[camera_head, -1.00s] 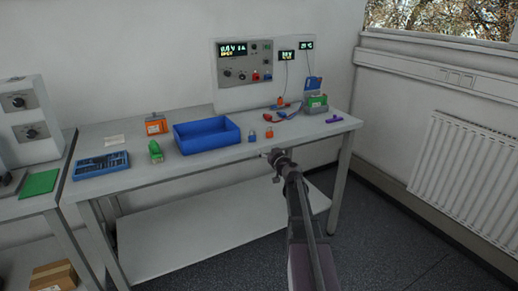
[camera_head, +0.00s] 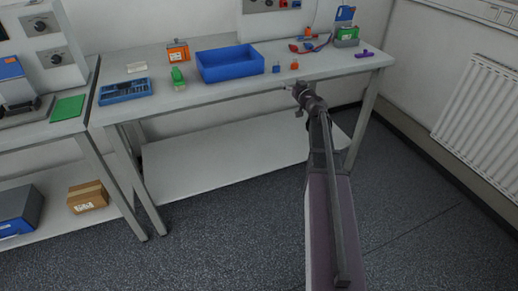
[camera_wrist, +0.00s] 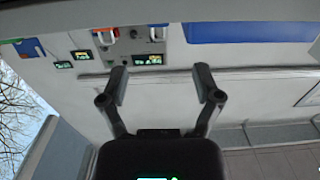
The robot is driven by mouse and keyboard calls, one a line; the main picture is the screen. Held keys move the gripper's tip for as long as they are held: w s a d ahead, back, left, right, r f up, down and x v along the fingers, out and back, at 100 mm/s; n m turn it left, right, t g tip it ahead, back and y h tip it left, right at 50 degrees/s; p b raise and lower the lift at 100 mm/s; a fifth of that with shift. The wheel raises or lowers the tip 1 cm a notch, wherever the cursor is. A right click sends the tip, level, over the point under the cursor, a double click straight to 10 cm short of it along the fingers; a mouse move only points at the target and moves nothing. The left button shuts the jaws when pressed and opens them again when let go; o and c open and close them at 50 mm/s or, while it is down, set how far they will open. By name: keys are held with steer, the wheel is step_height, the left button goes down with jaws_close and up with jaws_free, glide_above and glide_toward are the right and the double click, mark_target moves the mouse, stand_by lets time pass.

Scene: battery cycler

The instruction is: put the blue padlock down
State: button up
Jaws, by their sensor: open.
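The blue padlock (camera_head: 276,69) stands on the white workbench (camera_head: 215,92), just right of the blue tray (camera_head: 230,77) and near the front edge. An orange padlock (camera_head: 294,65) stands to its right. My gripper (camera_head: 295,87) is in front of the bench edge, apart from the blue padlock. In the wrist view my gripper (camera_wrist: 162,84) has its two fingers spread wide with nothing between them.
A green padlock (camera_head: 178,77), an orange box (camera_head: 178,52) and a blue organiser (camera_head: 125,91) lie left on the bench. Red and blue leads (camera_head: 308,46), a green-and-grey holder (camera_head: 346,38) and a purple item (camera_head: 364,54) lie right. Free floor (camera_head: 240,235) is in front.

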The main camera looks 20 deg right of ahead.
steer(key=s+a+f+n+g+y, duration=0.1)
steer(key=s+a+f+g+y, duration=0.2)
steer(key=a, duration=0.5)
steer(key=s+a+f+n+g+y, duration=0.1)
steer(key=s+a+f+g, duration=0.25)
steer(key=a, duration=0.55)
steer(key=s+a+f+n+g+y, duration=0.1)
steer(key=s+a+f+g+y, duration=0.15)
steer(key=s+a+f, duration=0.4)
steer(key=s+a+f+m+g+h, duration=0.1)
steer(key=s+g+h, duration=0.1)
steer(key=s, duration=0.3)
steer(key=s+a+f+m+g+h, duration=0.1)
steer(key=s+a+f+g+h, duration=0.1)
steer(key=s+g, duration=0.2)
steer(key=s+a+f+m+g+h, duration=0.1)
steer(key=s+a+f+g+h, duration=0.1)
steer(key=s, duration=0.5)
steer(key=shift+s+a+f+g+h, duration=0.25)
steer(key=shift+s+g+h, duration=0.05)
steer(key=shift+g+h, duration=0.25)
steer(key=c, duration=0.3)
steer(key=shift+c, duration=0.2)
